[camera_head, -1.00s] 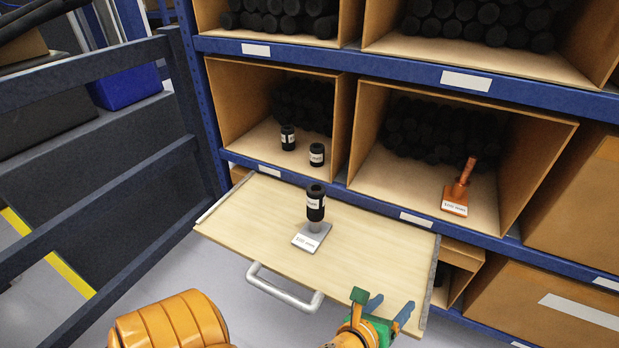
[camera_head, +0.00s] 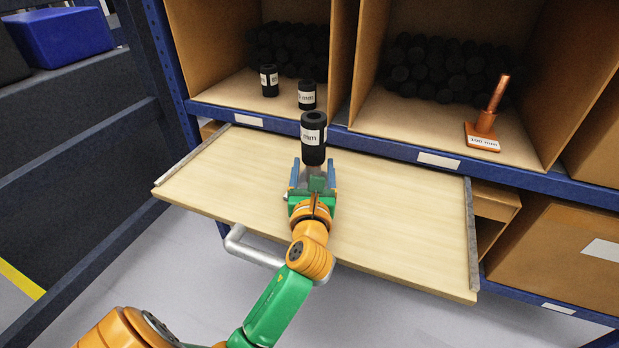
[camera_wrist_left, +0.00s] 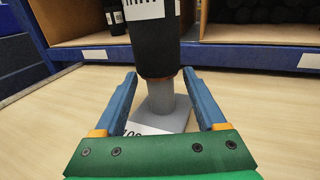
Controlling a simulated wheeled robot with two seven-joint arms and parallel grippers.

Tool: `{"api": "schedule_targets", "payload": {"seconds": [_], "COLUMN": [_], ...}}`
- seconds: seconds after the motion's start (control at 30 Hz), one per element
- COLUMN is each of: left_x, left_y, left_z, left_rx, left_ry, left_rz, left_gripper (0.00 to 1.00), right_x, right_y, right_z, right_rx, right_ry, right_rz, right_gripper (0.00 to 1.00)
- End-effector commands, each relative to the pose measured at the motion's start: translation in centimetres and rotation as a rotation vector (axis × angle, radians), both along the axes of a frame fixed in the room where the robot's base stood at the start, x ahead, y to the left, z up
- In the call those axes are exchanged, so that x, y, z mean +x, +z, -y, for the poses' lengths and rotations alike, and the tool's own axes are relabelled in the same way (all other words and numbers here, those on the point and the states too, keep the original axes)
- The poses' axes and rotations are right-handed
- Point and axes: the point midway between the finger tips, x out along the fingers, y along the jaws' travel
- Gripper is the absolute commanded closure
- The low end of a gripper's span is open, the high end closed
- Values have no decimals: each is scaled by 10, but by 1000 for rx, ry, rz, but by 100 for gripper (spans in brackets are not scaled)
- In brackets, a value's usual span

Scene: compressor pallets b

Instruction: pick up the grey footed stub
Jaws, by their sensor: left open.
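The grey footed stub (camera_wrist_left: 160,97) stands upright on the pull-out wooden board (camera_head: 400,225), its flat foot and white label partly showing in the left wrist view. A black cylinder (camera_head: 314,140) with a white label sits on top of the stub. My left gripper (camera_head: 314,170) is open, low over the board. In the left wrist view its blue fingers (camera_wrist_left: 160,76) lie left and right of the grey post, with gaps visible on both sides. In the head view the gripper hides most of the stub (camera_head: 314,171). My right gripper is not in view.
Two black cylinders (camera_head: 269,80) (camera_head: 307,95) stand in the bin behind. An orange footed stub (camera_head: 487,122) stands in the right bin. The blue shelf edge (camera_head: 375,146) runs behind the board, and a metal handle (camera_head: 250,248) is at its front. The board's right side is clear.

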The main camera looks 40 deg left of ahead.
Motion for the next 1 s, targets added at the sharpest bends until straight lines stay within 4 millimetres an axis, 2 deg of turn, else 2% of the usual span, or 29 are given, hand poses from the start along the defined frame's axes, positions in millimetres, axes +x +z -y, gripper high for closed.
{"api": "schedule_targets", "payload": {"seconds": [0.23, 0.27, 0.5, 0.53, 0.87, 1.0], "left_x": [5, 5, 5, 5, 5, 5], "left_y": [0, 0, 0, 0, 1, 10], "left_z": [-4, -4, -3, -3, -3, -3], "left_rx": [-1, -1, -1, -1, -1, -1], "left_ry": [-1, -1, -1, -1, -2, -2], "left_rz": [0, 0, 0, 0, 0, 1], "left_gripper": [27, 30, 94, 100, 100, 100], "right_x": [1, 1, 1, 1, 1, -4], "right_y": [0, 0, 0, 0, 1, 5], "right_z": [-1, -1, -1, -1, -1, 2], "right_rx": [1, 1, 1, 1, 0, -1], "right_ry": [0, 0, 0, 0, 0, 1], "right_rz": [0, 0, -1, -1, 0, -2], "right_gripper": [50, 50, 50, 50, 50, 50]}}
